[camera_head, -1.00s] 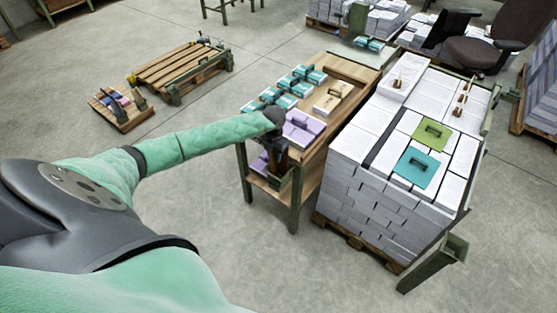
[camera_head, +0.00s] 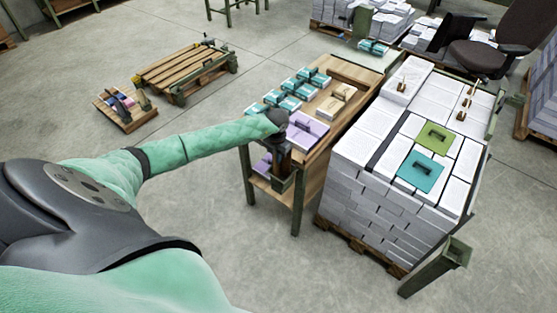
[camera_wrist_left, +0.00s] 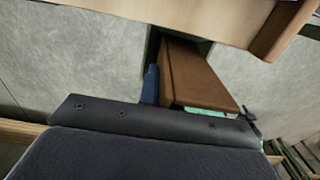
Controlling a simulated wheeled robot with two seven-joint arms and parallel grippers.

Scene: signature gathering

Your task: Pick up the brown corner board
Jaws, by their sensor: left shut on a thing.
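My left gripper (camera_head: 281,166) hangs at the near left corner of the wooden table (camera_head: 322,148), beside its edge. It is shut on the brown corner board, which shows in the left wrist view (camera_wrist_left: 198,76) as a folded brown piece beyond the dark gripper body. The fingers are largely hidden there. In the head view the board is small and partly hidden by the wrist, so its lower end is hard to tell. My right gripper is not in view.
Purple (camera_head: 308,131) and teal (camera_head: 292,87) packs lie on the table. A tall stack of white paper (camera_head: 370,195) on a pallet stands close to its right. A wooden pallet (camera_head: 185,70) lies on the floor at the back left.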

